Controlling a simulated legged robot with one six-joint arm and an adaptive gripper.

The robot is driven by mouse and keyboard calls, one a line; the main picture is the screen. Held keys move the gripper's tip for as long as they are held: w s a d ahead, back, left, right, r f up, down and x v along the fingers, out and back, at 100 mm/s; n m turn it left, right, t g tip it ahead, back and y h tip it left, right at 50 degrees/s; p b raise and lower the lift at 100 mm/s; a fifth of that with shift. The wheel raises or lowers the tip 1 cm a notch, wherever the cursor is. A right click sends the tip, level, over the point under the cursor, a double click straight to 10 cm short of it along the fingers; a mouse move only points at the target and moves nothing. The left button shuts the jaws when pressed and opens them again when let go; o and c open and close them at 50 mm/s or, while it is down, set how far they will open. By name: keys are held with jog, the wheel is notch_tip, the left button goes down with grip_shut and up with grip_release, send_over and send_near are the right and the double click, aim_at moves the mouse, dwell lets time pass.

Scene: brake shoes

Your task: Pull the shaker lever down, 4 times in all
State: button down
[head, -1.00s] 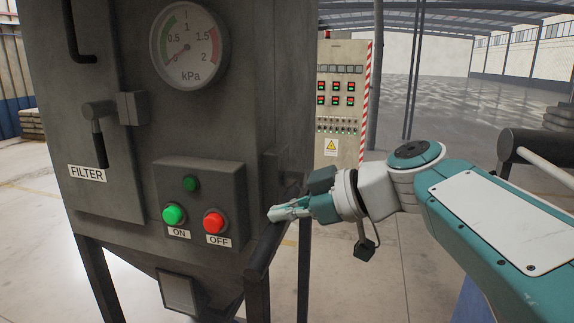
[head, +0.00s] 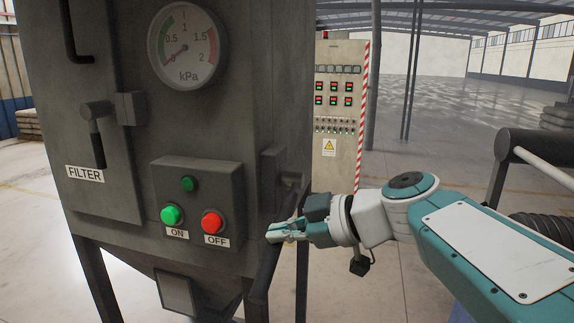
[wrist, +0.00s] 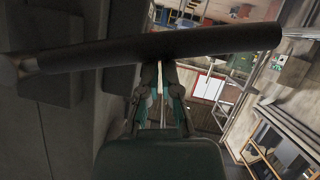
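The shaker lever (head: 266,271) is a dark bar on the right side of the grey filter unit (head: 115,225). It slopes steeply down toward the front from its mount on the unit's side. My gripper (head: 274,236) is at the lever, in front of its middle stretch in the head view. In the wrist view the lever (wrist: 225,40) crosses the whole upper picture and covers the fingertips. The fingers (wrist: 161,85) run up to it with a narrow gap between them. Whether they clasp the bar or only touch it is hidden.
The unit's front has a button box (head: 199,190) with ON and OFF buttons, a pressure gauge (head: 187,46) and a black handle (head: 97,135). An electrical cabinet (head: 338,115) stands behind. The floor to the right is largely open.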

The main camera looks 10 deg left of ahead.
jog(key=shift+f, duration=0.25)
jog(key=r, duration=0.2)
jog(key=s+a+r, duration=0.1)
jog(key=shift+s+r, duration=0.1)
jog(key=shift+r, duration=0.3)
jog(key=v, duration=1)
jog(key=shift+s+r, duration=0.15)
jog(key=shift+s, duration=0.05)
jog(key=w+d+r+m+g+h, duration=0.1)
jog(key=w+d+r+m+g, duration=0.1)
jog(key=w+r+m+g, duration=0.2)
jog(key=shift+w+r, duration=1.65)
jog(key=shift+r, duration=1.95)
